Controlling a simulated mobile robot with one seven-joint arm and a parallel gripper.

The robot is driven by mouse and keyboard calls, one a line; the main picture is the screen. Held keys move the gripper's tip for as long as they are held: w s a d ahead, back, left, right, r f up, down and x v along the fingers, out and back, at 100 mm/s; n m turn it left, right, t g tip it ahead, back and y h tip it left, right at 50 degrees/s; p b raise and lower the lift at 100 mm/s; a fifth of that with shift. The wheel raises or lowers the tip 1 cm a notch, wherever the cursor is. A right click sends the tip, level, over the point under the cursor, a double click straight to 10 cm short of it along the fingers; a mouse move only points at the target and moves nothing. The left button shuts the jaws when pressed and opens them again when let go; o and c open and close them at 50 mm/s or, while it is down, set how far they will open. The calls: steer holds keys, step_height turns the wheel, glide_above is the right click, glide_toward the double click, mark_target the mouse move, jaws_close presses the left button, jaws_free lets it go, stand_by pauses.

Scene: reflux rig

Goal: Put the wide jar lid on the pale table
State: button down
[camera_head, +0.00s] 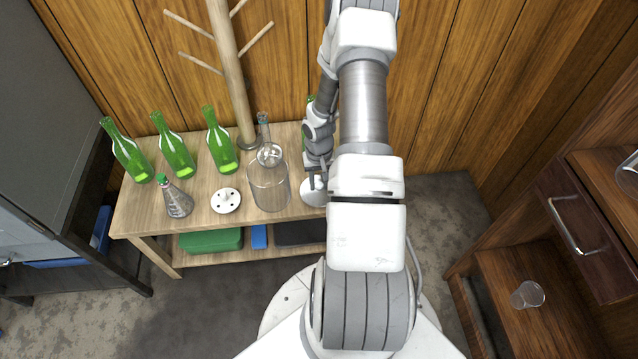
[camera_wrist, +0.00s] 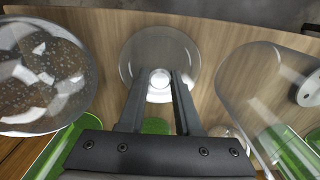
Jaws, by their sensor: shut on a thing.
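The wide jar lid (camera_wrist: 133,62) is a round clear glass disc with a knob, in the middle of the wrist view. My gripper (camera_wrist: 160,76) is shut on its knob. In the head view the lid (camera_head: 312,192) shows as a pale disc under my gripper (camera_head: 317,182), partly hidden by my arm. It is over the right part of the pale table (camera_head: 140,212), just right of a tall clear glass jar (camera_head: 269,188). I cannot tell whether the lid touches the tabletop.
A round glass vessel with brown speckled contents (camera_wrist: 45,75) is close left in the wrist view. A white disc with holes (camera_head: 226,200), a flask (camera_head: 176,200), several green bottles (camera_head: 176,155) and a wooden stand (camera_head: 226,75) crowd the table's left and back.

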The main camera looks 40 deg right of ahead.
mark_target(319, 185)
steer(key=shift+f, duration=0.1)
steer(key=c, duration=0.6)
jaws_free()
step_height(319, 185, up, 12)
steer(key=p, duration=0.4)
steer(key=shift+r, duration=0.2)
